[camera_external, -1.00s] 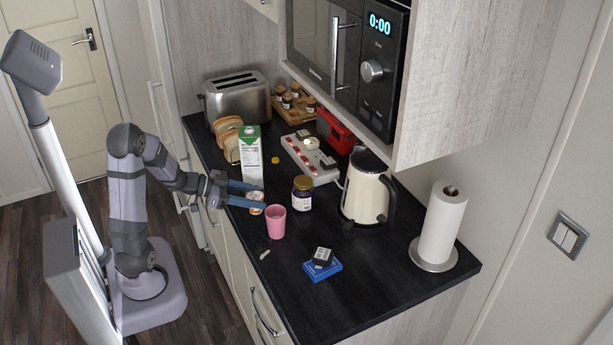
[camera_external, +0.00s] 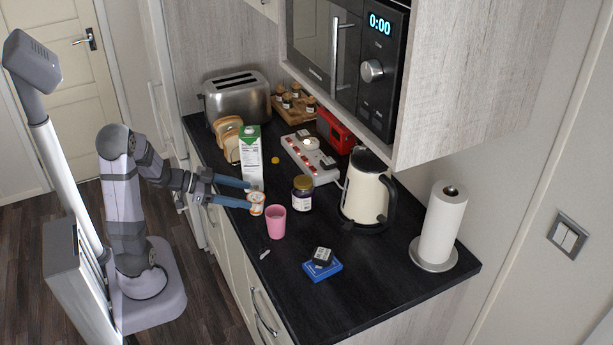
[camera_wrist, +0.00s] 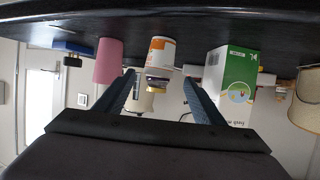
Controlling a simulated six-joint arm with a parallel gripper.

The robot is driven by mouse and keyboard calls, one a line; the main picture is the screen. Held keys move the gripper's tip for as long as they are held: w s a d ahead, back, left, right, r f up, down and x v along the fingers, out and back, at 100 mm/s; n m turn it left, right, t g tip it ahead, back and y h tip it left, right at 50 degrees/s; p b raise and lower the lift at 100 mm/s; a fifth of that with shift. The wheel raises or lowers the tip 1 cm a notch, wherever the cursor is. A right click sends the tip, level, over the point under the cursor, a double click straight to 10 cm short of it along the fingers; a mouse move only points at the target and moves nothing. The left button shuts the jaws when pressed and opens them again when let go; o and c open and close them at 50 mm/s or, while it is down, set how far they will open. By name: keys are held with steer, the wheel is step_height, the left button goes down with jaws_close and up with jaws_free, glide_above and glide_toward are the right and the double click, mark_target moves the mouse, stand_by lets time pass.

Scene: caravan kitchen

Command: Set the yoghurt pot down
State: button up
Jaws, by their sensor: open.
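The yoghurt pot (camera_external: 257,204), small and white with orange, stands on the dark worktop near its front edge. It lies just beyond my gripper's fingertips. In the wrist view, which looks upside down, the pot (camera_wrist: 162,50) shows between and past the two fingers. My gripper (camera_external: 250,194) is open, with its blue fingers spread and nothing held. Its fingers also show in the wrist view (camera_wrist: 159,78). The pot's far side is hidden.
A pink cup (camera_external: 276,222) stands just right of the pot, and a milk carton (camera_external: 251,160) stands behind it. A dark jar (camera_external: 302,194) and a cream kettle (camera_external: 367,190) stand further right. A blue box (camera_external: 322,269) lies nearer the front.

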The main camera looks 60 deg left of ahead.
steer(key=v, duration=0.7)
steer(key=shift+s, duration=0.2)
steer(key=shift+r, duration=0.1)
